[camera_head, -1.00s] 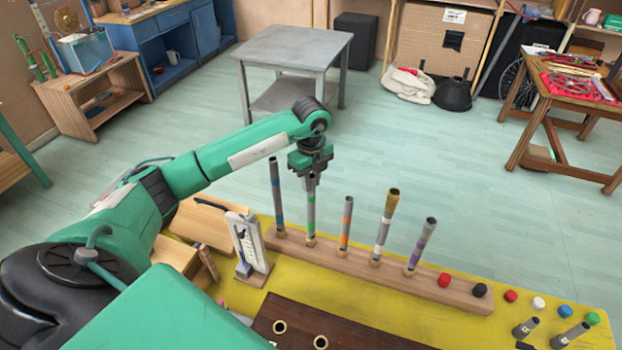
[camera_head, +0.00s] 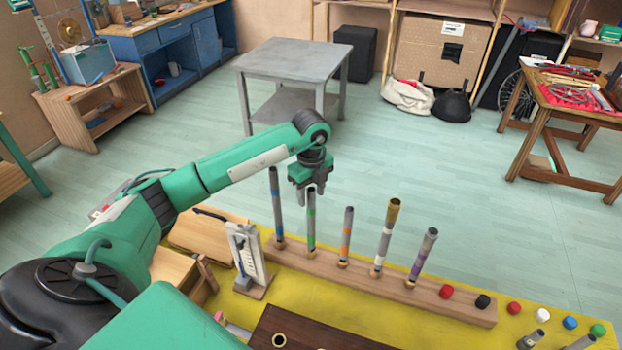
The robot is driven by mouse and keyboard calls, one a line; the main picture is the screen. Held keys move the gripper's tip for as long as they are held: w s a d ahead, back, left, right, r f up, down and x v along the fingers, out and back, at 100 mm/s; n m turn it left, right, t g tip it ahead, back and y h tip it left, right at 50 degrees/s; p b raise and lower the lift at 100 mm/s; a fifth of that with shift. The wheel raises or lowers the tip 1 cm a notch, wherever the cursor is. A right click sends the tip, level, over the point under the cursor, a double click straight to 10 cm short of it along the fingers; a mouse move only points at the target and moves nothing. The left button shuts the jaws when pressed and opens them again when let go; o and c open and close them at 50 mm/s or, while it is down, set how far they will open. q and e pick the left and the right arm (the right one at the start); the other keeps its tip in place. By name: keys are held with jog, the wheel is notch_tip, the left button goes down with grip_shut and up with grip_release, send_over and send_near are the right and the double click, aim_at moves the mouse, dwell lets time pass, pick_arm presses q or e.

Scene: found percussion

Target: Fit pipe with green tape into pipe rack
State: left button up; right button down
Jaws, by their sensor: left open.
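The pipe with green tape (camera_head: 311,222) stands upright in the wooden pipe rack (camera_head: 378,282), second from the left. Its foot sits at a brass-coloured ring in the rack. My left gripper (camera_head: 310,190) is open just above and around the top of this pipe, pointing down; I cannot tell whether its fingers touch it. A pipe with blue tape (camera_head: 276,210) stands to its left. Pipes with orange tape (camera_head: 346,235), white tape with a yellow top (camera_head: 384,238) and purple tape (camera_head: 422,256) stand to its right. My right gripper is not in view.
A white gauge on a stand (camera_head: 247,258) is left of the rack. Red and black knobs (camera_head: 446,292) sit at the rack's right end. More coloured caps (camera_head: 570,322) and short pipes (camera_head: 533,340) lie at the right of the yellow table. A dark brown board (camera_head: 310,332) is in front.

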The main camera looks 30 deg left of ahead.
pick_arm(q)
notch_tip(320, 180, up, 13)
jog(key=b, duration=0.3)
jog(key=shift+r, duration=0.15)
dwell(0.6)
